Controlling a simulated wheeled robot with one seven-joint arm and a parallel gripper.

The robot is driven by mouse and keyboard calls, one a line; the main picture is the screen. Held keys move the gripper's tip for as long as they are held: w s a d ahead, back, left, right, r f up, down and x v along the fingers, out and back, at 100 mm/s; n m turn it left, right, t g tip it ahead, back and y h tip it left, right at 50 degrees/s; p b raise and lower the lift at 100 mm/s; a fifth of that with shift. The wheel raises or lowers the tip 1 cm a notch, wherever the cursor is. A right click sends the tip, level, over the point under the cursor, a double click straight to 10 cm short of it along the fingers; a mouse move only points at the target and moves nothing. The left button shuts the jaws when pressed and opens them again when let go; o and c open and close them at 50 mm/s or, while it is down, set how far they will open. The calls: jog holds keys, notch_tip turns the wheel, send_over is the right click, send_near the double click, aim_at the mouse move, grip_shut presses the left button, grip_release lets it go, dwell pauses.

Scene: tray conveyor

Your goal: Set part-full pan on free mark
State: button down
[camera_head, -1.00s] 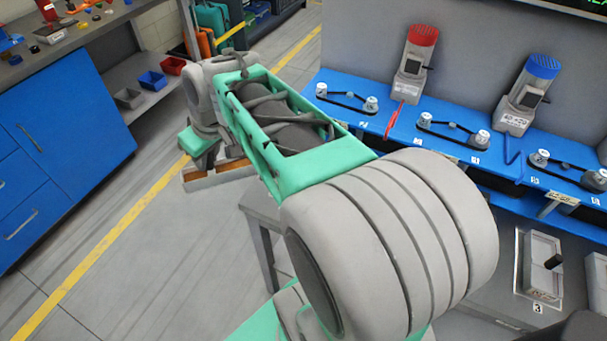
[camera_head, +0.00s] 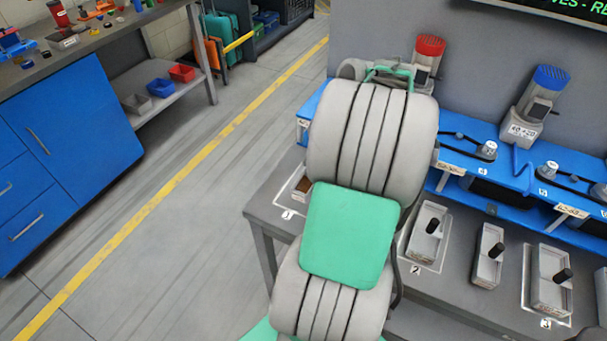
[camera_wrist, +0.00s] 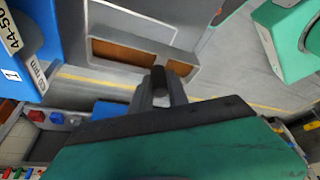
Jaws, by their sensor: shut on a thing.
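The part-full pan (camera_wrist: 180,68) is a grey box with brown fill, in the upper middle of the wrist view. My gripper (camera_wrist: 161,92) is shut on its dark upright handle. In the head view my arm hides my gripper and most of the pan; a brown-filled corner (camera_head: 301,187) shows left of the arm, at the mark numbered 1 (camera_head: 287,214). I cannot tell whether the pan touches the table. Other grey pans with black handles stand on mark 2 (camera_head: 419,249), on mark 3 (camera_head: 545,296) and between them, on bare table (camera_head: 486,268).
The grey table (camera_head: 262,212) has its left edge close to the held pan. The blue belt bench (camera_head: 515,172) with red-topped (camera_head: 430,45) and blue-topped (camera_head: 551,76) motors runs behind it. Clear floor with a yellow line lies to the left.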

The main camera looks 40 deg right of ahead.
jog(key=w+f, duration=0.1)
jog(key=f, duration=0.1)
jog(key=w+d+f, duration=0.1)
jog(key=w+f, duration=0.1)
jog(key=f, duration=0.1)
jog(key=w+f, duration=0.1)
jog(key=f, duration=0.2)
jog(key=shift+w+d+f, duration=0.1)
jog(key=shift+w+d, duration=0.1)
jog(key=shift+w, duration=0.05)
jog(key=shift+f, duration=0.45)
jog(key=c, duration=1.3)
grip_release()
